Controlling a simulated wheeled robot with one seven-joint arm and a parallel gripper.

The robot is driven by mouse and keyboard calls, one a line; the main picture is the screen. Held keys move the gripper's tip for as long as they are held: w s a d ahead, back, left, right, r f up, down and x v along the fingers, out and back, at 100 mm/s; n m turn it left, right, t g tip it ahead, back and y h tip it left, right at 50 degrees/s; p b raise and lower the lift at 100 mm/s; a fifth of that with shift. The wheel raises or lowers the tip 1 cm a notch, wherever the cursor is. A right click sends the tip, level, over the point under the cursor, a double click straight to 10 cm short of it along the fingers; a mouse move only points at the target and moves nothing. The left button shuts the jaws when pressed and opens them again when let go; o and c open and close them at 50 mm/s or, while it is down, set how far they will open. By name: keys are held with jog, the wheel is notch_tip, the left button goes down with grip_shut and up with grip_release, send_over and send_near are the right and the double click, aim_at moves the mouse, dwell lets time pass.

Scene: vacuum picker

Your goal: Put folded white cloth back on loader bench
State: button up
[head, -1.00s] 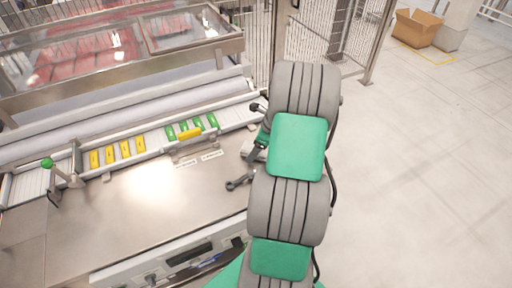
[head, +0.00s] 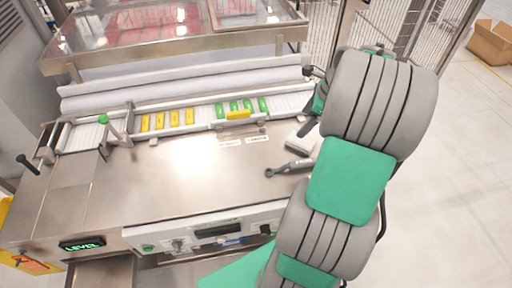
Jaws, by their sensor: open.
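My gripper (head: 311,124) is mostly hidden behind my arm. Its dark finger shows just above and behind the cloth in the picture. The gripper is open, and I see nothing held in it. I cannot tell whether it touches the cloth.
A grey hand tool (head: 290,168) lies just in front of the cloth. Yellow strips (head: 167,120) and green strips (head: 241,106) sit on the track behind. A green-knobbed lever (head: 108,127) stands at left. The bench middle is clear. A cardboard box (head: 492,43) is far right.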

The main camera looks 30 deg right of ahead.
jog(key=w+a+r+n+h, duration=0.1)
jog(key=a+r+n, duration=0.3)
jog(key=a+n, duration=0.85)
jog(key=s+a+n, duration=0.4)
jog(key=a+n, duration=0.3)
jog(key=a, duration=0.1)
jog(key=s+a+n+h, duration=0.1)
jog(key=s+a+n, duration=0.3)
jog(key=a+n, duration=0.3)
jog(key=shift+s+a+r, duration=0.4)
jog(key=shift+a, duration=0.35)
jog(key=shift+n, duration=0.25)
